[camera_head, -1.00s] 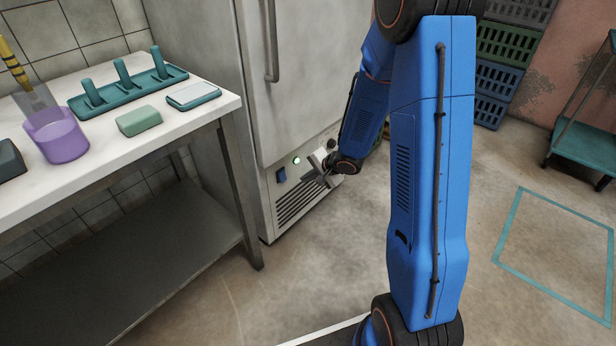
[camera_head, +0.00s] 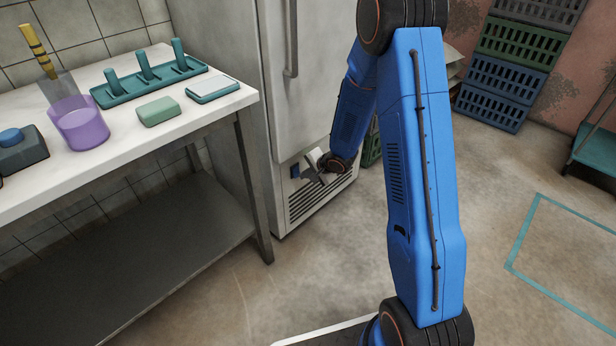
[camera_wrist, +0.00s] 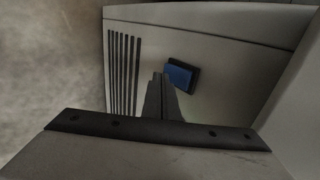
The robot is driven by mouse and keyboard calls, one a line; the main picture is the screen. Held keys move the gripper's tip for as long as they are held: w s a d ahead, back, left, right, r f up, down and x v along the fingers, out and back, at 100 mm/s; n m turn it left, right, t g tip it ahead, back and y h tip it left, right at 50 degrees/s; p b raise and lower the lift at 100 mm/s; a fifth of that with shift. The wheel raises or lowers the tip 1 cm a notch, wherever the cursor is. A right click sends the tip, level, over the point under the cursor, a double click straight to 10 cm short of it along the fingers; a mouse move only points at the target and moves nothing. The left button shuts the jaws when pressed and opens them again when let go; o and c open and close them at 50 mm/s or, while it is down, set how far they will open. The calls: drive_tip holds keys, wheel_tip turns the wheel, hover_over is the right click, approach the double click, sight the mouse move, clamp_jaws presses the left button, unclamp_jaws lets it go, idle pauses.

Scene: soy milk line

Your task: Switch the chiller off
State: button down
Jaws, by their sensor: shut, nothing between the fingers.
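The chiller (camera_head: 312,75) is a tall pale cabinet with a long vertical handle and a low front panel with a slotted vent (camera_head: 318,200). My gripper (camera_head: 305,174) is shut and empty in front of the panel, close to the switch. It also shows in the wrist view (camera_wrist: 160,78). I cannot tell whether the fingertips touch the switch. The indicator light is not visible now.
A white-topped table (camera_head: 215,118) stands left of the chiller, holding a purple beaker (camera_head: 82,128), a teal peg rack (camera_head: 150,82) and a green block (camera_head: 158,111). Stacked crates (camera_head: 505,75) stand at the back right.

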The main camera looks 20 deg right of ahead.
drive_tip(key=shift+w+a+f, duration=0.1)
drive_tip(key=shift+w+f, duration=0.05)
drive_tip(key=shift+w, duration=0.1)
idle(0.3)
drive_tip(key=shift+r, duration=0.8)
